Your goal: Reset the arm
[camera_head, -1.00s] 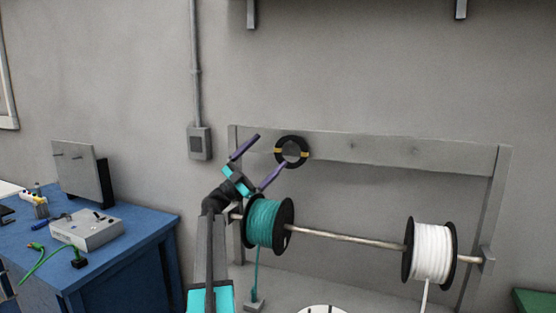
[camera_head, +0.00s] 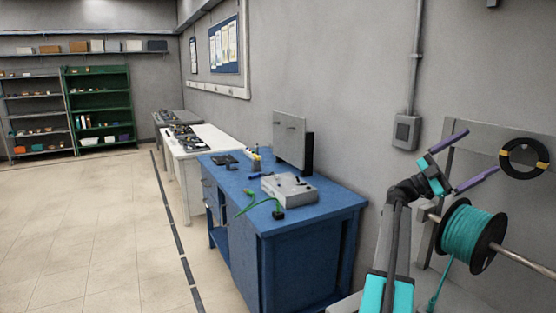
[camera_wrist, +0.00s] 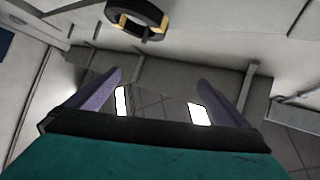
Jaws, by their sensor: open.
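My gripper (camera_head: 464,162) is raised at the right of the head view, with its two purple fingers spread wide and nothing between them. In the wrist view my gripper (camera_wrist: 155,92) also shows open and empty. A black ring-shaped coil with yellow bands (camera_head: 524,158) is on the grey rack board, to the right of the fingers and apart from them. The coil (camera_wrist: 137,18) also shows at the top of the wrist view, beyond the fingertips.
A teal cable spool (camera_head: 470,236) sits on a metal rod just right of my arm. A blue workbench (camera_head: 300,231) with a grey device (camera_head: 290,188) stands to the left. A wall box (camera_head: 406,132) is behind. The tiled floor (camera_head: 90,235) at left is open.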

